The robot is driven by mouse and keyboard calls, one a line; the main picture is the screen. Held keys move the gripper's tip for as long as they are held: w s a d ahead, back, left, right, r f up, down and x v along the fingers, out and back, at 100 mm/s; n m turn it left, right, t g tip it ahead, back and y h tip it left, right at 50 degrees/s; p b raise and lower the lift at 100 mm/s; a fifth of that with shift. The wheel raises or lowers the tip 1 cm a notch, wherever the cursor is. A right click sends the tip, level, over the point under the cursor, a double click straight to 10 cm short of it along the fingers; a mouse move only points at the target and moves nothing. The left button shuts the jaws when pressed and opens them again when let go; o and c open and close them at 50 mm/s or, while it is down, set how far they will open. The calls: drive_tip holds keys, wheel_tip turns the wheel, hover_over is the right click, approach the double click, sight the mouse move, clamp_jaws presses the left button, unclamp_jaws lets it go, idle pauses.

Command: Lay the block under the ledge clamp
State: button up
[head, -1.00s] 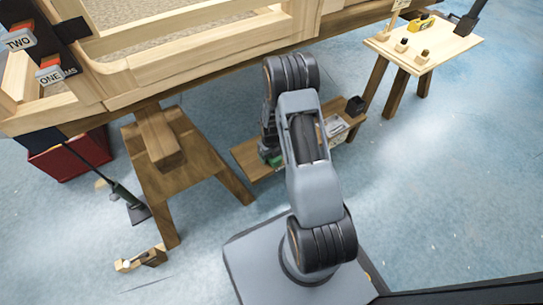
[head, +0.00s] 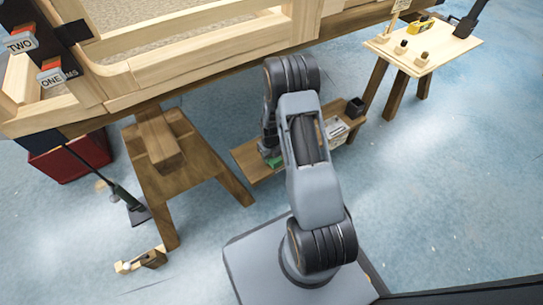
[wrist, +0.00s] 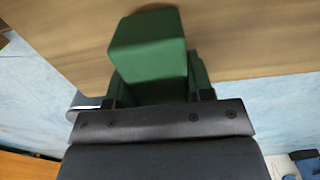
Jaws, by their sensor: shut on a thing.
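A dark green block (wrist: 147,50) fills the upper middle of the wrist view. My gripper (wrist: 158,98) is shut on its near end, and the block sticks out beyond the jaws over a brown wooden surface. In the head view a bit of green (head: 274,161) shows beside the lower end of my arm, over the low wooden shelf (head: 248,154); my jaws there are mostly hidden by the arm. I cannot pick out the ledge clamp for certain.
A large wooden bodyframe (head: 190,47) spans the top on a trestle (head: 172,170). A dark box (head: 355,107) stands at the shelf's right end. A small table (head: 437,60) with pegs stands upper right. A red box (head: 68,160) is at left. Blue floor at right is clear.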

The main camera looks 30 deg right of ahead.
drive_tip(key=shift+r, duration=0.55)
drive_tip(key=s+r+p, duration=0.1)
drive_tip(key=r, duration=0.1)
drive_tip(key=s+r+p, duration=0.2)
drive_tip(key=r, duration=0.1)
drive_tip(key=s+a+r+p, duration=0.1)
drive_tip(key=r, duration=0.2)
drive_tip(key=shift+s+p, duration=0.3)
drive_tip(key=shift+s, duration=0.05)
drive_tip(key=s+a+r+n+p, duration=0.2)
drive_tip(key=s+r+n+p, duration=0.15)
drive_tip(key=s+n, duration=0.5)
drive_tip(key=w+a+r+n, duration=0.3)
drive_tip(key=w+r+n, duration=0.3)
drive_tip(key=n, duration=0.7)
drive_tip(key=w+a+r+n, duration=0.45)
drive_tip(key=w+n, duration=0.35)
drive_tip(key=n, duration=0.6)
wheel_tip(320, 180, up, 20)
drive_tip(key=s+d+p, duration=0.1)
drive_tip(key=s+p, duration=0.1)
drive_tip(key=p, duration=2.6)
drive_tip(key=shift+s+r+m+p, duration=0.2)
drive_tip(key=shift+s+m+p, duration=0.1)
drive_tip(key=shift+m+p, duration=0.1)
